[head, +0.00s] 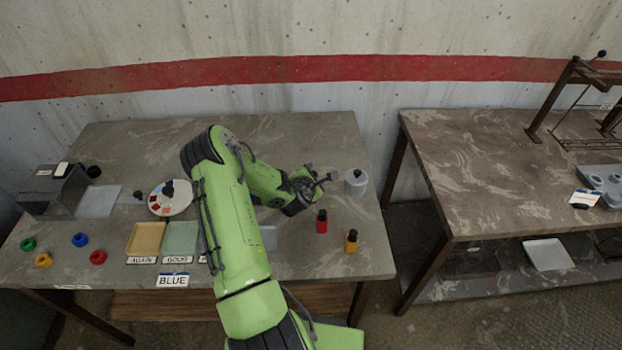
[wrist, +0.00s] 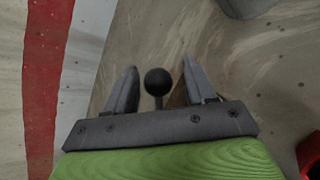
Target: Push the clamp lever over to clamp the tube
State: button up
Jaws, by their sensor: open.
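A black ball knob on a short dark stem (wrist: 158,82), which looks like the clamp lever's end, shows in the wrist view between my gripper's fingers (wrist: 160,78). The fingers are open, one on each side of the knob, with visible gaps; I cannot tell whether either touches it. In the head view my gripper (head: 328,178) is over the right part of the left table, just left of a grey round pot (head: 356,184). The lever's base and the tube cannot be made out; my arm covers part of the table there.
A red bottle (head: 321,222) and a yellow bottle (head: 351,242) stand in front of my gripper. Shallow trays (head: 146,240), coloured rings (head: 80,240) and a round disc (head: 171,199) lie to the left. A second table (head: 470,170) stands right, across a gap. The concrete wall is behind.

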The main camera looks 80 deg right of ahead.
jog(key=p+v, duration=0.5)
jog(key=v, duration=1)
jog(key=shift+a+r, duration=0.2)
jog(key=shift+w, duration=0.2)
